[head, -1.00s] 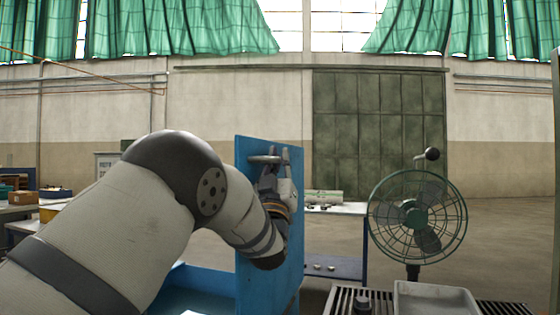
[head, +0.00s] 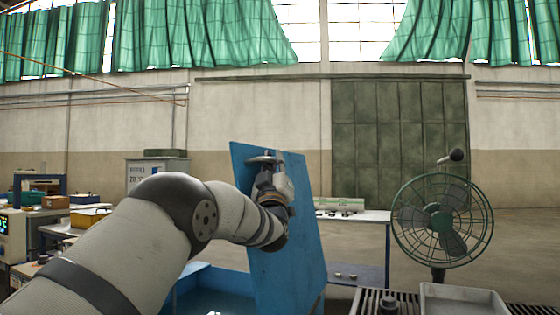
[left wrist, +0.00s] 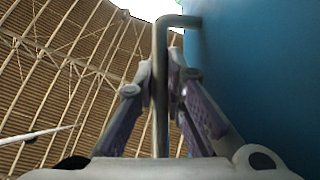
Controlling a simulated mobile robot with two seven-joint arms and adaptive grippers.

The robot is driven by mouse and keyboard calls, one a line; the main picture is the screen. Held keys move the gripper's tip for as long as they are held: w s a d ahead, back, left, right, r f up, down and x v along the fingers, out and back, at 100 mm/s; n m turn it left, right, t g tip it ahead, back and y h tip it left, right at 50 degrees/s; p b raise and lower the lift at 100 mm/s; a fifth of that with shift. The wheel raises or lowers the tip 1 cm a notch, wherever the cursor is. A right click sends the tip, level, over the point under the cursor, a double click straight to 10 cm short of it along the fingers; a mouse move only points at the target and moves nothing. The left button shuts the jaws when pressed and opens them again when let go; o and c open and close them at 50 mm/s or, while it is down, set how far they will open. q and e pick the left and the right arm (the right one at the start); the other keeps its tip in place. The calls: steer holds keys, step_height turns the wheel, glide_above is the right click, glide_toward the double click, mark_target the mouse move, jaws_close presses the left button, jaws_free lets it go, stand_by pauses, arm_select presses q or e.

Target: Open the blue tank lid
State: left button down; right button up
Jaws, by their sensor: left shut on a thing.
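The blue tank lid (head: 298,235) stands raised and steep, leaning a little to the left at its top, above the blue tank (head: 205,283) at the bottom of the head view. Its metal bar handle (left wrist: 161,90) runs between the fingers in the left wrist view, with the blue lid surface to the right. My left gripper (head: 266,168) is shut on the handle near the lid's upper part. The wrist partly hides the handle in the head view. My right gripper is not in view.
A green fan (head: 441,220) stands at the right, beside a metal tray (head: 462,300) and a slatted rack. A white-topped table (head: 365,216) stands behind the lid. Benches with boxes (head: 88,217) are at the left. Open floor lies behind.

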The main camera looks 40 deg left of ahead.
arm_select(q)
steer(key=shift+d+r, duration=0.1)
steer(key=shift+r, duration=0.05)
steer(key=c, duration=1.9)
jaws_free()
steer(key=shift+o, duration=1.2)
steer(key=shift+w, duration=0.25)
steer(key=v, duration=1.2)
steer(key=shift+d, duration=0.1)
steer(key=shift+s, duration=0.1)
